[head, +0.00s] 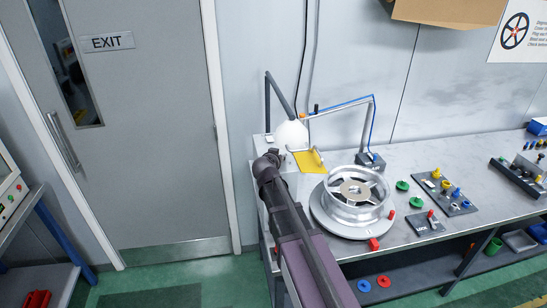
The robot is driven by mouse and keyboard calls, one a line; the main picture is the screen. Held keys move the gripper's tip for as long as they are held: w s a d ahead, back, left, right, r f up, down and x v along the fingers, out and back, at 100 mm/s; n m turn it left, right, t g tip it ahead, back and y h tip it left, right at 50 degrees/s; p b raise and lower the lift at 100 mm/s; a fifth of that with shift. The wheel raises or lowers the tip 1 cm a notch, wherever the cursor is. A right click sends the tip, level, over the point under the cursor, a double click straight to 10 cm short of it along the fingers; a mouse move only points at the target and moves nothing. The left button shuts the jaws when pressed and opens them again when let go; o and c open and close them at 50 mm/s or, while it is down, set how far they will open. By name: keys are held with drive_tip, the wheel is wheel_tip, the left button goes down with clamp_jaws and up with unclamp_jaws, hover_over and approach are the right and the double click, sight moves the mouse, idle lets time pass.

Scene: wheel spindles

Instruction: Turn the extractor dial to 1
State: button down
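What looks like the extractor stands at the left end of the workbench: a pale grey box (290,182) with a dark bent arm (281,93) and a white rounded hood (291,135). No dial or numbers can be made out on it; my arm covers part of the box. My arm reaches up from the bottom of the head view, and its dark end with my gripper (274,156) is in front of the box. The fingers are too small and dark to tell apart. I cannot tell whether the gripper touches anything.
On the workbench (405,165), a silver wheel rim (356,199) stands right of my arm. A yellow sheet (309,162) and a thin stand with a blue cable (367,120) are behind it. Green and red parts and dark trays (445,190) lie further right. A closed door (140,130) is left.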

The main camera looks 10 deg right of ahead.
drive_tip(key=shift+s, duration=0.1)
drive_tip(key=shift+c, duration=1.2)
unclamp_jaws()
drive_tip(key=shift+a, duration=0.1)
